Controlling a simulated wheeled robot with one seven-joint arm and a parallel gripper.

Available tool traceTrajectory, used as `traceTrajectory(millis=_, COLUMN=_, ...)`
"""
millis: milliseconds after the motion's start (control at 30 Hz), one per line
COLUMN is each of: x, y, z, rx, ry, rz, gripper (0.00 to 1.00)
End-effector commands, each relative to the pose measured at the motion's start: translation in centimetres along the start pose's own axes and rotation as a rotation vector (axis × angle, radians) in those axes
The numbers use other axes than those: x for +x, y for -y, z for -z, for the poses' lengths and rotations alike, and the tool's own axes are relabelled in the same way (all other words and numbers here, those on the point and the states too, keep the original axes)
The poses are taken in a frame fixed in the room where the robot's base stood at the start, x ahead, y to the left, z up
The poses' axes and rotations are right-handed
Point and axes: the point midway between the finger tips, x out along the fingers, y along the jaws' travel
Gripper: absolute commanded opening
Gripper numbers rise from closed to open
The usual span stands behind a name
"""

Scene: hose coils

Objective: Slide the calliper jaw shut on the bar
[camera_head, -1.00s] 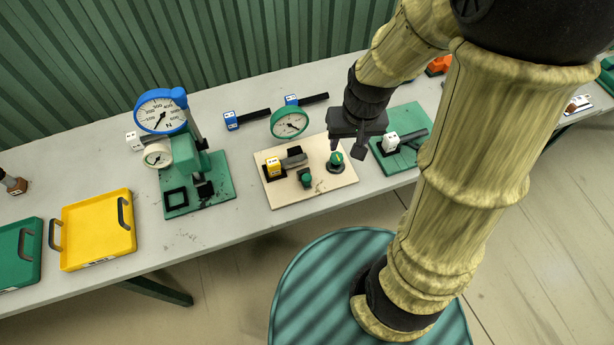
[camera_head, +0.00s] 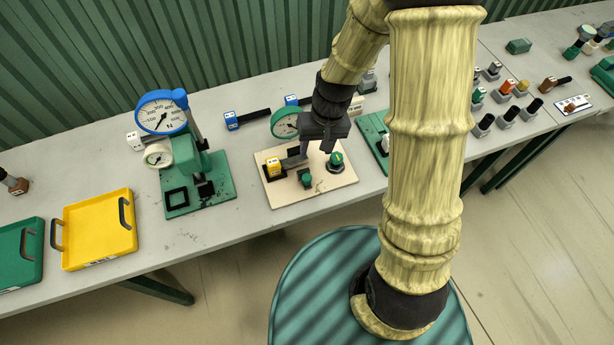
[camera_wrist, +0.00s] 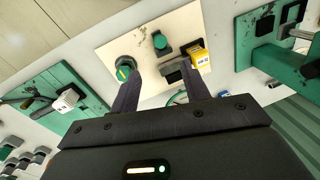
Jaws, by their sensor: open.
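My gripper (camera_head: 315,148) is open and hangs over the rear of the beige board (camera_head: 322,187). In the wrist view its two fingers (camera_wrist: 160,76) are spread apart. A short grey bar-like piece (camera_wrist: 174,70) lies near the right fingertip, beside a yellow labelled block (camera_wrist: 197,57); contact cannot be told. To the right, a green board (camera_head: 370,127) is mostly hidden by my arm. In the wrist view it carries a white labelled block (camera_wrist: 66,100) and dark jaw-like parts (camera_wrist: 32,102). I cannot tell for certain which assembly is the calliper.
A blue-dialled press (camera_head: 186,150) and a yellow tray (camera_head: 97,230) stand left. Two dark bars with blue ends (camera_head: 247,118) lie behind.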

Motion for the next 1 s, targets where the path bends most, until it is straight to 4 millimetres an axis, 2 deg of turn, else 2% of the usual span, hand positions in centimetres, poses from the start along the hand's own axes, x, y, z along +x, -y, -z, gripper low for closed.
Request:
traceTrajectory(millis=300, x=4.3, y=0.0, z=-0.2, rx=0.000, ry=0.005, rz=0.000, gripper=0.46)
traceTrajectory(millis=1000, x=12.7, y=0.1, z=-0.2, rx=-0.002, ry=0.004, rz=0.000, gripper=0.46)
